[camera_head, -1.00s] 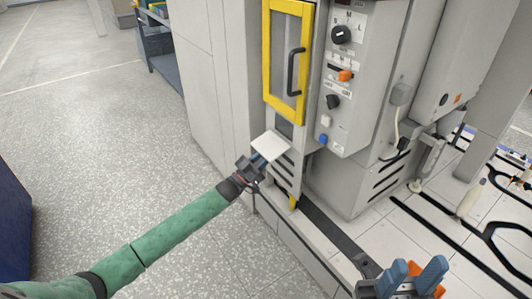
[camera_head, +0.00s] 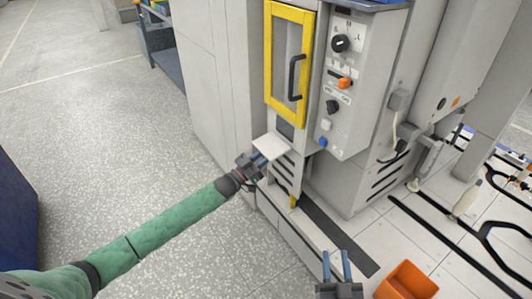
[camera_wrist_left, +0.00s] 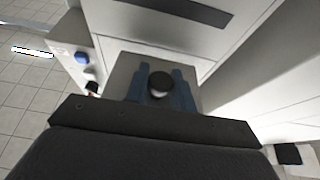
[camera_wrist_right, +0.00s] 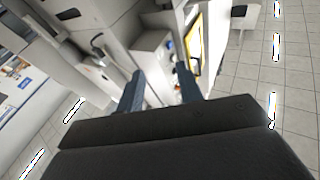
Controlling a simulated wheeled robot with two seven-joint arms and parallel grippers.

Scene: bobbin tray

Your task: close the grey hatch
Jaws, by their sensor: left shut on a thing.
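The grey hatch (camera_head: 270,146) is a pale flap under the yellow-framed door. It sticks out from the machine front, so it stands open. My left gripper (camera_head: 258,160) is at its outer edge. In the left wrist view the hatch (camera_wrist_left: 125,72) shows as a grey panel with a round dark knob (camera_wrist_left: 160,84) on it. The left gripper's blue fingers are shut on this knob. My right gripper (camera_head: 337,266) is open and empty at the bottom of the head view, away from the hatch. Its two fingers also show apart in the right wrist view (camera_wrist_right: 160,92).
The yellow-framed door (camera_head: 288,62) with a black handle is above the hatch. A control panel (camera_head: 345,85) with knobs and buttons is to its right. An orange bin (camera_head: 408,282) is right of my right gripper. Open floor (camera_head: 110,150) lies to the left.

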